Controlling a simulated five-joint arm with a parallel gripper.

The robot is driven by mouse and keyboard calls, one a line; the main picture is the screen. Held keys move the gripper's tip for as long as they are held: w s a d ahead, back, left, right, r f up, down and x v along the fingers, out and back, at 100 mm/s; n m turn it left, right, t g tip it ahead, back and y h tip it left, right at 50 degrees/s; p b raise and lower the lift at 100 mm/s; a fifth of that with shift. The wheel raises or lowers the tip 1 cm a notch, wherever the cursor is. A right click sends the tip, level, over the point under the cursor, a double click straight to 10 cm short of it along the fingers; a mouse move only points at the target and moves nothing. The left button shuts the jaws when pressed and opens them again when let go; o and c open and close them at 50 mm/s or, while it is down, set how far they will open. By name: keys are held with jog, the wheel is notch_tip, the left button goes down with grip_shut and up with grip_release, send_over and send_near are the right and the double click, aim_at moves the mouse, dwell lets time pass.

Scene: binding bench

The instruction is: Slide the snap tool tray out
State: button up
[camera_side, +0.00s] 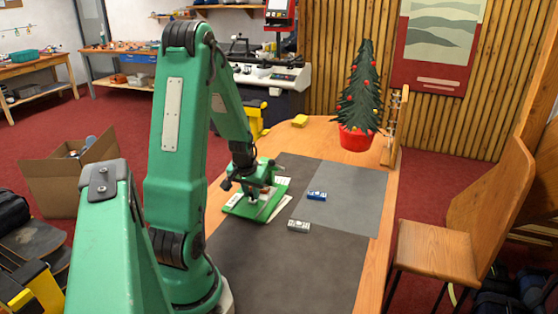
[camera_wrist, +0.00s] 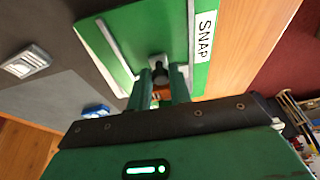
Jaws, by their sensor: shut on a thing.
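The snap tool tray is a flat green tray (camera_side: 243,211) lying on the dark mat at the left side of the bench. In the wrist view the green tray (camera_wrist: 122,38) carries a white label reading SNAP. My gripper (camera_wrist: 161,78) is shut on a small dark knob (camera_wrist: 159,62) on the tray. In the side view my gripper (camera_side: 254,196) is down over the tray and partly hides it. The knob's hold is too small to make out there.
The mat's front is clear.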

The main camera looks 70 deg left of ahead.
jog(key=shift+s+d, duration=2.45)
jog(key=shift+d, duration=0.05)
jog(key=o, duration=0.4)
jog(key=shift+o, duration=0.2)
jog(key=shift+r, duration=3)
jog(key=shift+r, duration=2)
